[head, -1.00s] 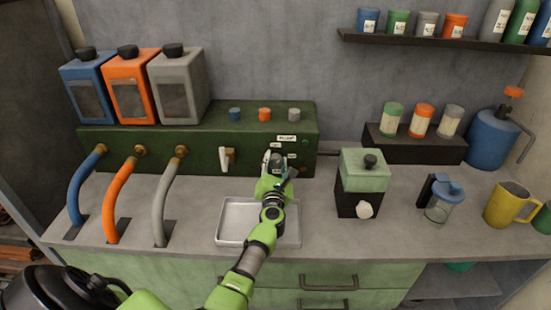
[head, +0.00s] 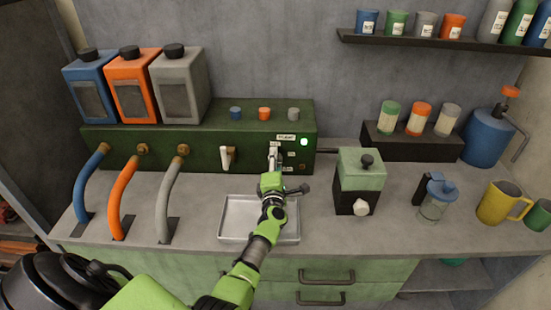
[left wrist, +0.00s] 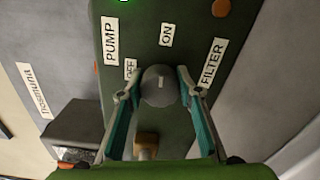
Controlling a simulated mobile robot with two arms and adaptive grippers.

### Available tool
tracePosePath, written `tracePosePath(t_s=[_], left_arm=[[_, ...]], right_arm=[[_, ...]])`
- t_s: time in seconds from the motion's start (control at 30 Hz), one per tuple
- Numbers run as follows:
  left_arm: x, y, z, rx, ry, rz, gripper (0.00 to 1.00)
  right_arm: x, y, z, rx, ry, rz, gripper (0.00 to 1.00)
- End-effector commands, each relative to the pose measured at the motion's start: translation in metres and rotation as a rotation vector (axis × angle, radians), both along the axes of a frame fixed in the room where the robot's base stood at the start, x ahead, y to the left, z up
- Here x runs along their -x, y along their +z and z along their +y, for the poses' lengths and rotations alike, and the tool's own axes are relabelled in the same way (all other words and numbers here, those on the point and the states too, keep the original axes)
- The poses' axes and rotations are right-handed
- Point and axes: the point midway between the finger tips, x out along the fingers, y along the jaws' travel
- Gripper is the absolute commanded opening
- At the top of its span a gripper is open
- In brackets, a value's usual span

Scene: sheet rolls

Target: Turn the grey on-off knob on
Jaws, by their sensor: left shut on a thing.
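The grey on-off knob (left wrist: 159,86) is on the front of the dark green machine box (head: 190,150). It has a short pale mark on its face. In the left wrist view, the ON label (left wrist: 167,35) is above it and the OFF label (left wrist: 130,69) is to its upper left. My left gripper (head: 274,156) is at the box front; in the left wrist view its fingers (left wrist: 159,92) are shut on the knob from both sides. In the head view the gripper hides the knob. A green light (head: 304,142) glows beside it. My right gripper is not in view.
A metal tray (head: 228,232) lies below my left arm. A white lever tap (head: 227,157) is left of the gripper. Hoses (head: 124,200) run down at the left.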

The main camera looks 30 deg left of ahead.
Motion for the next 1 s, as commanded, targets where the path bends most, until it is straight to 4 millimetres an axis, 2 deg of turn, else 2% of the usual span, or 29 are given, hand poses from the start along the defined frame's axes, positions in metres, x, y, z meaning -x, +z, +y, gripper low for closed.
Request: tracePosePath(t_s=[0.3,0.8,0.83,0.87,1.0], left_arm=[[0.0005,-0.002,-0.0007,-0.083,-0.001,0.056,0.11],[0.0005,-0.0025,-0.0007,-0.097,-0.001,0.064,0.11],[0.0005,-0.0025,-0.0007,-0.096,-0.001,0.063,0.4],[0.0006,-0.0024,-0.0006,-0.096,-0.001,0.063,0.48],[0.0003,-0.0016,-0.0005,-0.096,0.0,0.061,0.5]], right_arm=[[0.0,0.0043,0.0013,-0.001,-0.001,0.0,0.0],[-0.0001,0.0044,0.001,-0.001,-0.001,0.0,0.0],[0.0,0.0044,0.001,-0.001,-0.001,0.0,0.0],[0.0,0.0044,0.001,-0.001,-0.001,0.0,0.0],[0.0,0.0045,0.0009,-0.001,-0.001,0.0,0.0]])
